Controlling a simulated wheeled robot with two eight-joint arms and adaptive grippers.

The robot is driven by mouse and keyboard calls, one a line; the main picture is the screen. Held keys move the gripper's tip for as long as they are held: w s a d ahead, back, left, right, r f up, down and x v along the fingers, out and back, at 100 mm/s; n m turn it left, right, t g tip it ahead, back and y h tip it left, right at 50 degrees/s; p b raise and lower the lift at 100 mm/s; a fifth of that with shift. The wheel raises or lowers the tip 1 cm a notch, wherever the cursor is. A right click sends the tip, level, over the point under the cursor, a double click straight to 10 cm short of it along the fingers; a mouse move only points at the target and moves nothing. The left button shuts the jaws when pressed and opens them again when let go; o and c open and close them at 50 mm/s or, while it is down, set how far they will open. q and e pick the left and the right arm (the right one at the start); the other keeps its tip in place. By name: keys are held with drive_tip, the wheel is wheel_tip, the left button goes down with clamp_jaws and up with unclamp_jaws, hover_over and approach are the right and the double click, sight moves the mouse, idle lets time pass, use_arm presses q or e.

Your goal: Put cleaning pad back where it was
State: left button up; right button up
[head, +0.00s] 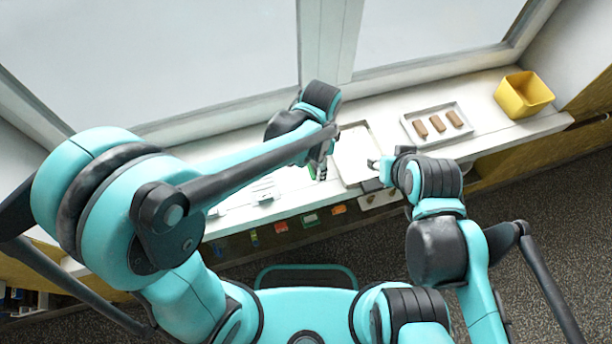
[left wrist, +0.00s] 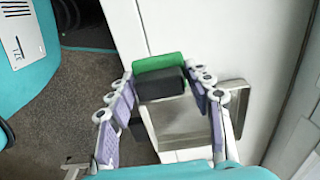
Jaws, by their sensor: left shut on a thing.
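The cleaning pad (left wrist: 158,62) is a green layer on a black block (left wrist: 162,84). In the left wrist view it sits between the fingers of my left gripper (left wrist: 160,78), which is shut on it.
A metal frame (left wrist: 240,108) lies below the pad in the left wrist view. A tray (head: 408,128) with brown bars and a yellow bin (head: 525,95) stand on the ledge (head: 485,90) to the right. Small coloured items hang along the ledge's front edge. A window is behind.

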sight(307, 180)
use_arm(q)
drive_tip(key=shift+a+f, duration=0.45)
drive_tip(key=shift+a, duration=0.2)
drive_tip(key=shift+a+f, duration=0.4)
drive_tip(key=shift+a, duration=0.2)
drive_tip(key=shift+f+b, duration=1.05)
drive_tip(key=shift+f, duration=0.85)
drive_tip(key=shift+f, duration=0.2)
drive_tip(key=o, duration=1.3)
drive_tip(key=shift+r, duration=0.1)
